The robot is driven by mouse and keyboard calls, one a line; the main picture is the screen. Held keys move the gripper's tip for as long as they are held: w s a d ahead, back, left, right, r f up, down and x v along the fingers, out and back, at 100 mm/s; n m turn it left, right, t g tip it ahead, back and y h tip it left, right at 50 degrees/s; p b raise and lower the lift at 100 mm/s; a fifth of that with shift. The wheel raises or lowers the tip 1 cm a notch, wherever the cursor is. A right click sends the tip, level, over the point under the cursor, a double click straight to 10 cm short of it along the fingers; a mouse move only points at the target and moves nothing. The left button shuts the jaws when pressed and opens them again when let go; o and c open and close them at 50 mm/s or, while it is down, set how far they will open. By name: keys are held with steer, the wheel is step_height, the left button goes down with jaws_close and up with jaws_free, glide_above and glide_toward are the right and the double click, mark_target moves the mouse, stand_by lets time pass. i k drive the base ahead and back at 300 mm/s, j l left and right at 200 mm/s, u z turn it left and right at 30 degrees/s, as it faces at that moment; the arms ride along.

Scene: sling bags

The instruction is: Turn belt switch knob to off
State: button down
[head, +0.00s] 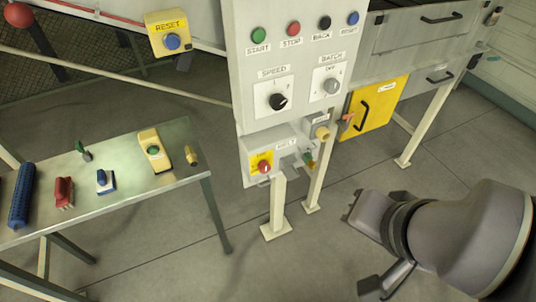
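The belt switch is a light grey box (283,150) low on the control panel, with a label that seems to read BELT. Its red knob (263,167) sits on a yellow plate at the box's left; I cannot tell which position it points to. My gripper (362,246) is at the lower right, in front of the panel. Its two fingers are spread wide with nothing between them. It is well to the right of and below the knob, not touching it.
The panel (300,60) above carries several push buttons, a black SPEED knob (278,101) and a BATCH knob (331,86). Posts stand below it. A metal table (120,200) with several tools is at left. A yellow door (372,108) is at right. Floor between is clear.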

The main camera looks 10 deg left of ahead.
mark_target(264, 166)
steer(key=j, duration=0.6)
steer(key=i+j, duration=0.15)
steer(key=j, duration=0.5)
steer(key=z, duration=0.05)
